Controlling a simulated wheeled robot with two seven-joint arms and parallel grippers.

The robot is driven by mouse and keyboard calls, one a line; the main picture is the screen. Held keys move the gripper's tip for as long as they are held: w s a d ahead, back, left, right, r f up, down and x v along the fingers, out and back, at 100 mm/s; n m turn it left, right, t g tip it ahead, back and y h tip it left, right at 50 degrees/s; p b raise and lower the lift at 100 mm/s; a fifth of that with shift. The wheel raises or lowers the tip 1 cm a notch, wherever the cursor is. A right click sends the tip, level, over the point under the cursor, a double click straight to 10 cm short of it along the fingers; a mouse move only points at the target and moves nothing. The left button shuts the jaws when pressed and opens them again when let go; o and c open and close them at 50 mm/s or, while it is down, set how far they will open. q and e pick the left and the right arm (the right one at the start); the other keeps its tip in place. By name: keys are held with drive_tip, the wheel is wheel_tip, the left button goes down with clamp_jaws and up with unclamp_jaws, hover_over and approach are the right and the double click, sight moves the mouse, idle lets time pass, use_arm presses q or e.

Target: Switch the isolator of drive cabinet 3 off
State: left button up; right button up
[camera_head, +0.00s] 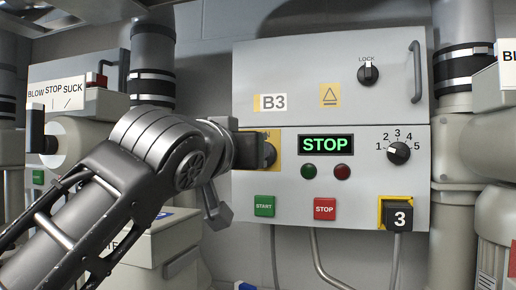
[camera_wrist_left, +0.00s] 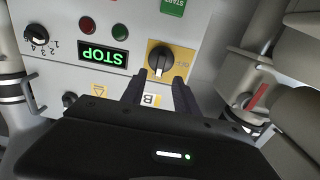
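Drive cabinet B3 (camera_head: 300,90) stands on the wall ahead, with a black "3" block (camera_head: 399,215) at its lower right. Its isolator is a black rotary knob (camera_wrist_left: 160,58) on a yellow plate (camera_wrist_left: 182,58). In the head view my left gripper (camera_head: 250,150) covers most of the plate, and only the knob's right side (camera_head: 269,154) shows. In the left wrist view my left gripper's two fingers (camera_wrist_left: 158,88) are apart with a gap between them. The knob lies in line with this gap, just past the fingertips; contact cannot be told. My right gripper is not in view.
The cabinet carries a lit STOP display (camera_head: 325,144), a selector dial (camera_head: 398,152), START (camera_head: 264,206) and STOP (camera_head: 325,208) buttons, a lock knob (camera_head: 368,74) and a protruding door handle (camera_head: 415,72). Pipes and neighbouring machines flank it.

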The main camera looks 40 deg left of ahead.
use_arm(q)
drive_tip(key=p+x, duration=0.1)
drive_tip(key=x, duration=0.5)
drive_tip(key=shift+w+p, duration=0.15)
drive_tip(key=shift+p, duration=0.25)
drive_tip(key=shift+a, duration=0.1)
clamp_jaws()
